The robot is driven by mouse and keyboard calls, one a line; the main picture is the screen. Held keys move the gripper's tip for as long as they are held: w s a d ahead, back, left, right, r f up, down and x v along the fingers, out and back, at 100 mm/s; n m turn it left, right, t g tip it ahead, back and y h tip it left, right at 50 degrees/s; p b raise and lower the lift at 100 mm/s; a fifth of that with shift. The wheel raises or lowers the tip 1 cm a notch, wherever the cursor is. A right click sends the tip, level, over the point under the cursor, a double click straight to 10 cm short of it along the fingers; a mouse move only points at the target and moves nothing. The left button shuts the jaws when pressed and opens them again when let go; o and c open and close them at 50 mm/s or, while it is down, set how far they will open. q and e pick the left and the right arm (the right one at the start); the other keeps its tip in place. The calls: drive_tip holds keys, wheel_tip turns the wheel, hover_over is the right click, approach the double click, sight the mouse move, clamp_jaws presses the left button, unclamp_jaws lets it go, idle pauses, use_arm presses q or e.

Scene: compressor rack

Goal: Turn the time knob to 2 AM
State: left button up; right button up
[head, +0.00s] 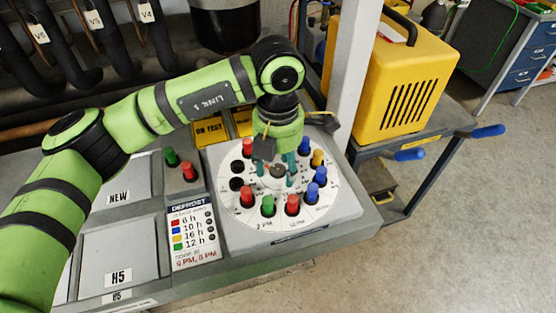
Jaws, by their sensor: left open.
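The time dial (238,215) is a round white plate on the sloping grey console, ringed with red, green, blue and yellow pegs and two black holes. The time knob (278,171) is the small grey piece at its middle, partly hidden by my gripper. My left gripper (279,178) points down over the dial, with its teal fingers apart on either side of the knob. I cannot tell whether the fingers touch the knob. The knob's pointing direction and most hour marks are too small or hidden to read. My right gripper is not in view.
A defrost label panel (191,238) lies left of the dial, with a green and a red button (187,171) above it. A white post (352,65) and a yellow machine (400,75) on a cart stand right. Black pipes run behind. The floor at right is clear.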

use_arm(q)
clamp_jaws()
drive_tip(key=shift+f+m+b, duration=0.1)
drive_tip(key=shift+m+b, duration=0.3)
drive_tip(key=shift+b, duration=0.25)
drive_tip(key=m+b, duration=0.4)
drive_tip(key=b, duration=0.1)
drive_tip(key=shift+f+m, duration=0.15)
drive_tip(key=shift+m, duration=0.15)
drive_tip(key=m+b, duration=0.2)
drive_tip(key=m, duration=0.1)
drive_tip(key=shift+b, duration=0.35)
drive_tip(key=shift+r+m+b, duration=0.2)
drive_tip(key=shift+m+b, duration=0.35)
drive_tip(key=shift+m, duration=1.15)
